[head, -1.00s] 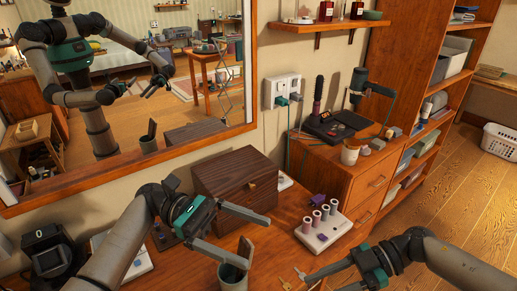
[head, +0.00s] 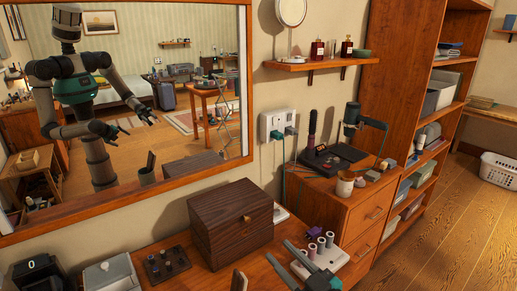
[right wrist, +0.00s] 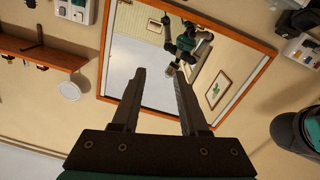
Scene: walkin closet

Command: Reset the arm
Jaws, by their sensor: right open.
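My right gripper (head: 279,250) shows at the bottom of the head view, its fingers over the desk just left of the white spool stand (head: 322,258). In the right wrist view its two fingers (right wrist: 160,74) are apart with nothing between them, and the wall mirror (right wrist: 232,33) lies beyond them. Most of my right arm is outside the head view. The mirror (head: 118,207) in the head view reflects my body with both arms bent forward.
A dark wooden box (head: 228,225) stands on the desk. A grey container (head: 112,273), a dark tray (head: 166,264) and a black block (head: 41,274) stand left of it. A drawer cabinet (head: 366,212) and shelves stand to the right. Open floor (head: 465,220) lies at far right.

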